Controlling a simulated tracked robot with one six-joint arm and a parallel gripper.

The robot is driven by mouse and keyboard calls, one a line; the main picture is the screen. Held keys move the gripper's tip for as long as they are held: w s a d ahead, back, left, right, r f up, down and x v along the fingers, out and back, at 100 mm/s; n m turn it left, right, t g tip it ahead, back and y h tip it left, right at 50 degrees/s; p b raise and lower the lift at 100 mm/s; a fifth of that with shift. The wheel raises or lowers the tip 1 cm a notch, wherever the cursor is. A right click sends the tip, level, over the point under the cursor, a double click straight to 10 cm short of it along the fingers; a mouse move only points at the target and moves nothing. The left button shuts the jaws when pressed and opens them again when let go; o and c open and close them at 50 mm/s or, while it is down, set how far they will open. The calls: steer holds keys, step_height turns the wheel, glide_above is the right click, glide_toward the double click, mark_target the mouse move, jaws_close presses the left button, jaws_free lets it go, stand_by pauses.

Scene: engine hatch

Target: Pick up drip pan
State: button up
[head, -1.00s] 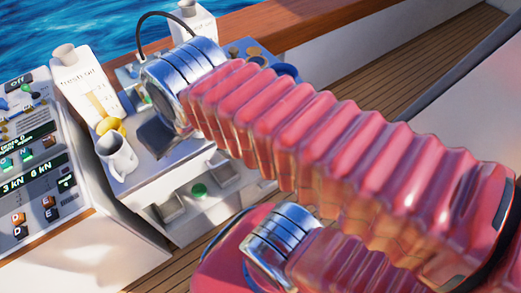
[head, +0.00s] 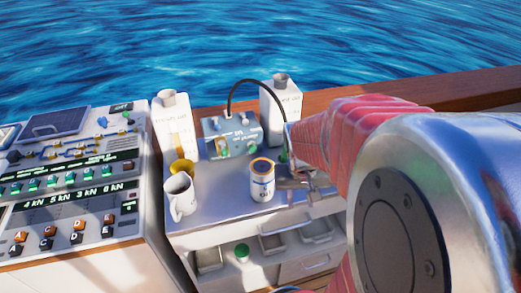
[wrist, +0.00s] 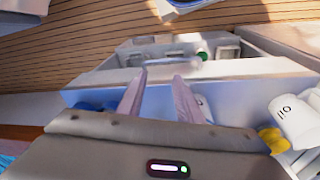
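I cannot single out a drip pan with certainty. Shallow grey trays sit in the lower shelf of the white workbench (head: 215,222), one at the left (head: 208,261) and one in the middle (head: 272,243). My gripper (head: 302,182) is at the right side of the bench top, right of the white oil can (head: 262,180), partly hidden by my arm. In the wrist view my gripper (wrist: 160,88) has its two fingers apart over the bluish bench top, with nothing seen between them. The shelf front with its compartments (wrist: 228,50) lies beyond the fingertips.
A control panel (head: 75,180) is at left. A wooden rail (head: 440,98) and sea lie behind.

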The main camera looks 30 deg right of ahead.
steer(key=s+d+f+m, duration=0.2)
steer(key=d+f+m, duration=0.4)
steer(key=d+f, duration=1.35)
steer(key=d+f+m+t, duration=0.1)
steer(key=f+m, duration=0.3)
steer(key=f, duration=0.6)
steer(key=d+f+m+t, duration=0.2)
steer(key=f+m+t, duration=0.2)
steer(key=f, duration=0.7)
steer(key=shift+s+f+m, duration=0.25)
steer(key=shift+s+m, duration=0.05)
steer(key=shift+s, duration=0.1)
steer(key=x, duration=0.8)
steer(key=shift+w+f, duration=0.2)
steer(key=shift+w, duration=0.1)
